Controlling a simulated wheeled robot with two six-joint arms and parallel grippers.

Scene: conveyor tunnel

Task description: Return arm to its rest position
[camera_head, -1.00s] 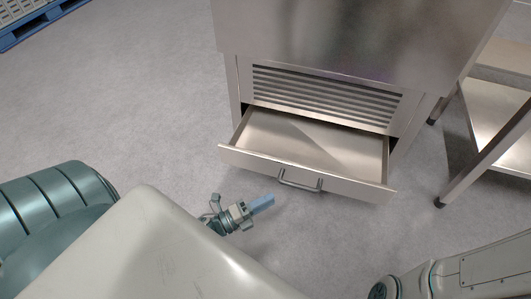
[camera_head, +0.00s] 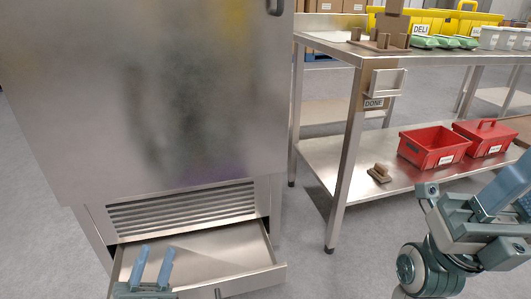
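My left gripper (camera_head: 153,262) shows at the lower left, in front of the open drawer (camera_head: 225,255). Its two blue fingers stand apart with nothing between them. My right gripper (camera_head: 511,192) is at the right edge, raised in front of the lower shelf of the steel table. Its fingers are partly cut off by the frame, so I cannot tell whether they are apart. The drawer is pulled out below the vent grille of a tall steel cabinet (camera_head: 150,100). The part of the drawer that I see is empty.
A steel table (camera_head: 345,50) stands right of the cabinet. Its lower shelf (camera_head: 350,180) holds two red boxes (camera_head: 435,147) and a small brown block (camera_head: 379,173). Yellow bins (camera_head: 425,17) and green packs (camera_head: 424,42) stand on top. Grey floor (camera_head: 300,265) is clear between drawer and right arm.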

